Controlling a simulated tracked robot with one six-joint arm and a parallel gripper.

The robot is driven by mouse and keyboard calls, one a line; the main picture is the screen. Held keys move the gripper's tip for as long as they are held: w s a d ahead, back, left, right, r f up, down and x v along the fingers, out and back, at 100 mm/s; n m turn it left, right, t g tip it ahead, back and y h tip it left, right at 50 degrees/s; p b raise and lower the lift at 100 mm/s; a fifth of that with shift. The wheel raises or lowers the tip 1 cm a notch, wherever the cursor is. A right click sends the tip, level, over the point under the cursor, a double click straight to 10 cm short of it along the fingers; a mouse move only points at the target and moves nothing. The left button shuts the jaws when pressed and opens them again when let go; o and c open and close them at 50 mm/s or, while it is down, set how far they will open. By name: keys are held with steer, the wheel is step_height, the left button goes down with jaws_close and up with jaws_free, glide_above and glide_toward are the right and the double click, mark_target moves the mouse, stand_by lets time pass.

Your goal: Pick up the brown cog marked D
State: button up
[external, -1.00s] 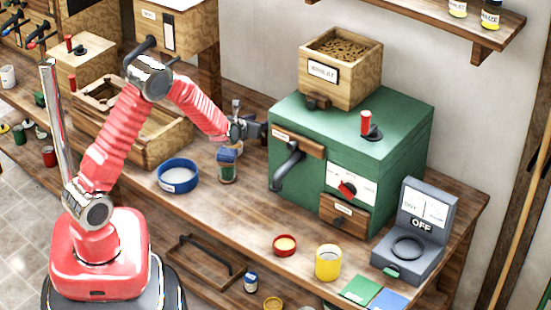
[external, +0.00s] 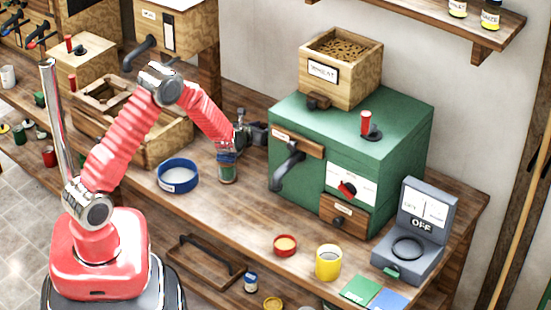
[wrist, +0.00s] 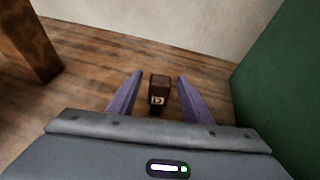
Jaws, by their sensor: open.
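The brown cog marked D (wrist: 158,92) is a small dark brown block with a pale letter D on its near face. It shows in the wrist view on the wooden bench, between the two purple-grey fingers. My gripper (wrist: 159,80) is open, one finger on each side of the cog, with visible gaps. In the external view my gripper (external: 258,135) is at the left side of the green mill, low over the bench. I cannot make out the cog in the external view.
The green mill (external: 375,145) stands close on the right; its green side (wrist: 285,80) fills the right of the wrist view. A wall (wrist: 180,25) is behind.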

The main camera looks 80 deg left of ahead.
steer(key=shift+c, duration=0.7)
steer(key=c, duration=1)
steer(key=shift+o, duration=0.2)
steer(key=shift+r, duration=0.1)
step_height(320, 180, up, 10)
steer(key=shift+f, duration=0.1)
